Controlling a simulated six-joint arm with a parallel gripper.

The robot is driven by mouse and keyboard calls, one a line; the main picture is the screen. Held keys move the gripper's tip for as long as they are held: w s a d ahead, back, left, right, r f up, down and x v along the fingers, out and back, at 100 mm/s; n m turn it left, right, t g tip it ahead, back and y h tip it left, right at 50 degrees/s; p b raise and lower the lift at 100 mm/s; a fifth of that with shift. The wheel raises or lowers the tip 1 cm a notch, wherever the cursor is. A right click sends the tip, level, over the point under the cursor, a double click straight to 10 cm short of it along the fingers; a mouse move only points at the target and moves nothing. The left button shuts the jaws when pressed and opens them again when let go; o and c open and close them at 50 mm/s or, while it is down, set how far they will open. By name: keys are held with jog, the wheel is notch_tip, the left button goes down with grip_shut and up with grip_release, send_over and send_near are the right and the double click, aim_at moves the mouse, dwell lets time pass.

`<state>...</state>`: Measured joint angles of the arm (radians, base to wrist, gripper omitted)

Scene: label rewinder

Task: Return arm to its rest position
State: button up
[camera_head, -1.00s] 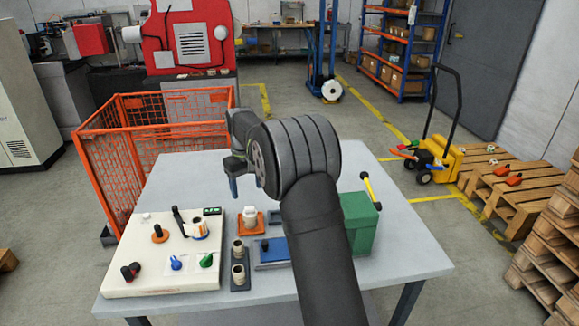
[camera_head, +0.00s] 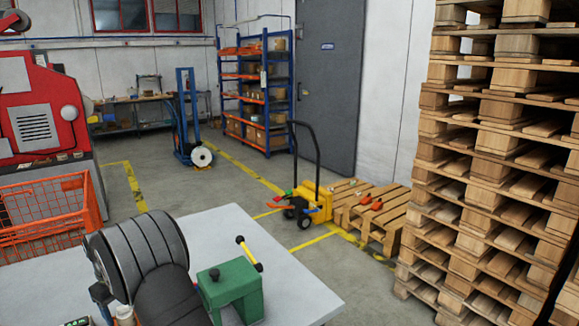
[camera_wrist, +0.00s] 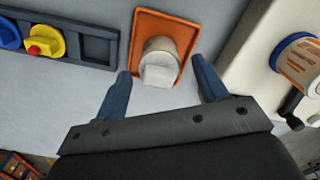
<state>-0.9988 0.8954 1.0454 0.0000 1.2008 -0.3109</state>
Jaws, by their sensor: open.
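My gripper (camera_wrist: 160,66) is open in the wrist view, with its two blue fingers apart. A pale cylindrical piece (camera_wrist: 160,60) stands in an orange tray (camera_wrist: 146,22), showing between and beyond the fingertips. I see no finger clearly touching it. In the head view my arm crosses the lower left over the grey table (camera_head: 215,225), and its bulk hides most of my gripper.
A green block with a yellow-handled lever (camera_head: 232,292) stands close right of my arm. An orange mesh cage (camera_head: 50,215) stands left; stacked pallets (camera_head: 490,160) rise right.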

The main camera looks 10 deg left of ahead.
jog(key=shift+r, duration=0.35)
